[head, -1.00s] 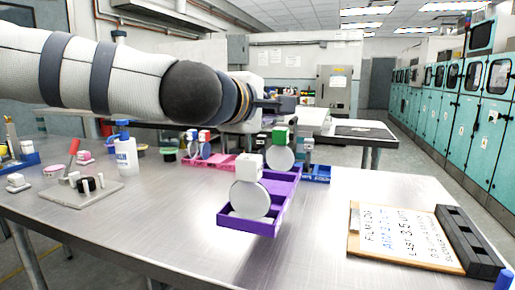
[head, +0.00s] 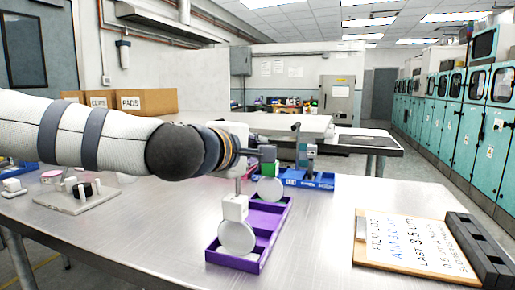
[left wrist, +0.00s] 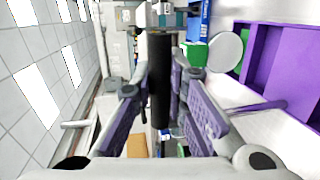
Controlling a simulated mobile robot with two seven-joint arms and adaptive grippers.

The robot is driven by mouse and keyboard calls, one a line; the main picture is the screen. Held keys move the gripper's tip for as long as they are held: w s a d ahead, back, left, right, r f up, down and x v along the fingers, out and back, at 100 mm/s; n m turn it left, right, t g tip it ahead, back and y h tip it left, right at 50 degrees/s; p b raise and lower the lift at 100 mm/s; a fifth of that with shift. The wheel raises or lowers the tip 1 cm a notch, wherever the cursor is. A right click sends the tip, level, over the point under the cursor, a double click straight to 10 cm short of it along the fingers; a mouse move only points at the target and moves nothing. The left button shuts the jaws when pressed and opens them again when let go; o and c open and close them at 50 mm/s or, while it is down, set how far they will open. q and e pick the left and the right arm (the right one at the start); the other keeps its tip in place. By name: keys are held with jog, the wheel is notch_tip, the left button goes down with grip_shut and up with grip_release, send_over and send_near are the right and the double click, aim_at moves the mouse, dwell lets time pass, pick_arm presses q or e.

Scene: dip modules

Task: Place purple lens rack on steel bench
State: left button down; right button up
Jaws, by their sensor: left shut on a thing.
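The purple lens rack (head: 270,247) is a long tray with white discs, a white cube and a green cube in it. It sits low over the steel bench (head: 150,240), level; I cannot tell if its base touches. In the left wrist view the rack (left wrist: 262,50) is at the upper right. My left gripper (head: 265,154) is above the rack. In the left wrist view its fingers (left wrist: 160,95) close around a black bar (left wrist: 160,80), which appears to be the rack's handle. My right gripper is out of view.
A clipboard (head: 408,258) and a dark slotted block (head: 470,250) lie on the right. Blue trays (head: 310,181) are behind the rack. A grey plate with pegs (head: 75,201) is at the left. Bare bench lies around the rack's front and right.

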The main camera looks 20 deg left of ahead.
pick_arm(q)
jog(key=c, duration=1.6)
grip_release()
jog(key=v, duration=0.4)
jog(key=p+v, duration=0.1)
jog(key=v, duration=0.3)
jog(key=p+v, duration=0.1)
jog(key=v, duration=0.2)
jog(key=shift+s+r, duration=0.3)
jog(key=shift+r, duration=0.15)
jog(key=shift+s+a+p, duration=0.1)
jog(key=shift+s+p, duration=0.1)
jog(key=shift+p, duration=0.1)
jog(key=shift+f, duration=0.25)
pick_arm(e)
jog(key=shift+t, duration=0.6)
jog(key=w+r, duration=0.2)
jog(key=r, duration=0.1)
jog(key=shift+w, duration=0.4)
